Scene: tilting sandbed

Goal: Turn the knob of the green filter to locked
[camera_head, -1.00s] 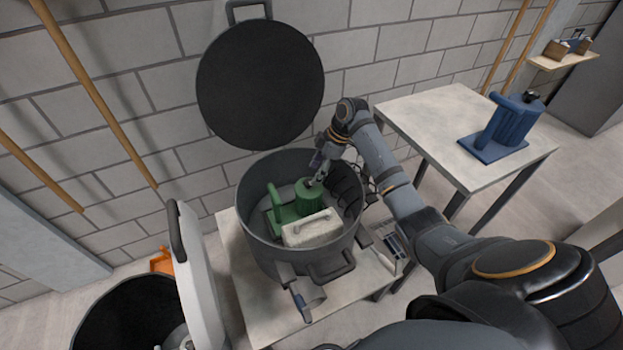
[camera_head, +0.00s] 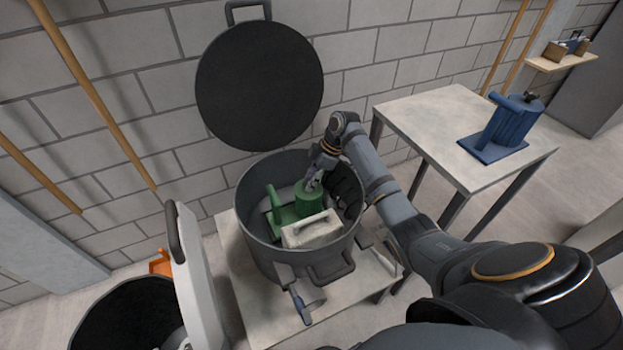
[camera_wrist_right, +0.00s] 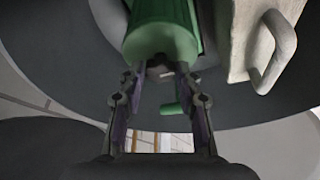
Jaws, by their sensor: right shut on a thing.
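The green filter (camera_head: 283,215) sits inside the large grey drum (camera_head: 243,209), beside a pale block with a handle (camera_head: 309,233). My right gripper (camera_head: 313,184) reaches down over the drum's rim to the top of the filter's green cylinder. In the right wrist view the fingers (camera_wrist_right: 160,75) are shut on the knob (camera_wrist_right: 158,70) at the end of the green cylinder (camera_wrist_right: 160,32). The knob is mostly hidden between the fingertips, so its setting cannot be read. My left gripper is not in view.
The drum's round dark lid (camera_head: 260,85) stands open against the wall behind. A second table (camera_head: 440,122) at right carries a blue filter (camera_head: 505,125). A second, black drum (camera_head: 120,318) with a raised pale lid (camera_head: 198,275) is at lower left.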

